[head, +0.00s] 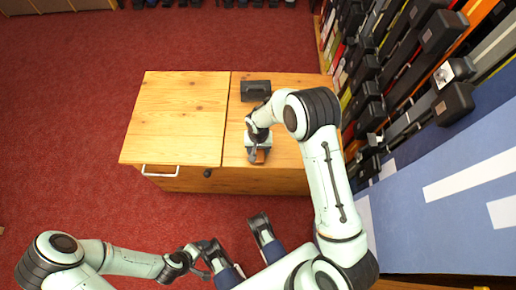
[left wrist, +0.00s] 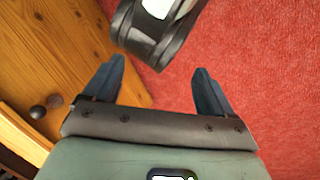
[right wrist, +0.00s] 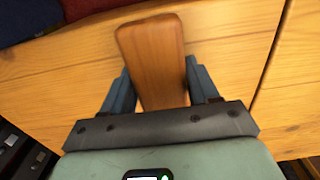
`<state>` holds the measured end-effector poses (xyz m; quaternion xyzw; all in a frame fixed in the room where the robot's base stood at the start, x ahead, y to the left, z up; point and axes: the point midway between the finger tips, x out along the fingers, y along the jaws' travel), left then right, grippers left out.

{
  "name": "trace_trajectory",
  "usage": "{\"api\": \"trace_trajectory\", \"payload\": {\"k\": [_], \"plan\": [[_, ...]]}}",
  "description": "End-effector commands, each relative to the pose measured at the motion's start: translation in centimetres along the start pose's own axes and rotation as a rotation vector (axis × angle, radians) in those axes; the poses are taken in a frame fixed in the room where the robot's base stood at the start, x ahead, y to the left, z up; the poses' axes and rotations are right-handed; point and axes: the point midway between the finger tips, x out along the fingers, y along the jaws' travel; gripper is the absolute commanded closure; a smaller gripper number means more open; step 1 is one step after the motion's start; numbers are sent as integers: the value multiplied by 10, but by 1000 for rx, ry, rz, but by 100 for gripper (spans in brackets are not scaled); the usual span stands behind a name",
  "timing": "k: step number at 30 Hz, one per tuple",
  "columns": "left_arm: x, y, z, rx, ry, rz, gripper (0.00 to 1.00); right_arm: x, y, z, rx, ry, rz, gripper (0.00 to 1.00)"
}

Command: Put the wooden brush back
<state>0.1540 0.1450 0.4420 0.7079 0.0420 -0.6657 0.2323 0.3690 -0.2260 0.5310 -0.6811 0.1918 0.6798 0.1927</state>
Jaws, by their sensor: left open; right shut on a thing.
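The wooden brush (right wrist: 155,60) is a rounded brown block between the fingers of my right gripper (right wrist: 158,88) in the right wrist view. That gripper is shut on it, over the right part of the wooden bench (head: 180,105). In the head view the brush (head: 260,156) shows as a small brown end at the right gripper (head: 257,150), near the bench's front edge. I cannot tell whether it touches the bench top. My left gripper (left wrist: 155,90) is open and empty, low in front of the bench.
A dark box-like object (head: 256,90) stands on the bench behind the right gripper. A white handle (head: 160,171) and dark knob (head: 208,173) are on the bench front. Crowded shelving (head: 400,80) is close on the right. The bench's left top is clear.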

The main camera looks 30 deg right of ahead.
Motion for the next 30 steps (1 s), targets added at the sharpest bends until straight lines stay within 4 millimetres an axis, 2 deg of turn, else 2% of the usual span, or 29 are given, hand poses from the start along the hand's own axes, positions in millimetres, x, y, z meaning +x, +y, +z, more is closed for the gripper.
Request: {"api": "trace_trajectory", "payload": {"k": [7,8,9,10,21,26,30], "plan": [[3,-1,-3,-1,9,0,15,4,0,0,-1,0,0,69],[2,-1,-3,-1,9,0,15,3,0,0,-1,0,1,31],[2,-1,-3,0,9,0,15,3,0,0,-1,0,0,18],[2,-1,-3,-1,9,0,15,3,0,0,-1,0,0,15],[-2,1,1,0,-3,0,15,-4,0,0,-1,1,0,15],[-9,3,10,3,-28,2,15,-30,0,-1,-1,3,-2,15],[-17,6,21,6,-61,4,15,-63,-1,-1,-1,4,-3,15]]}}
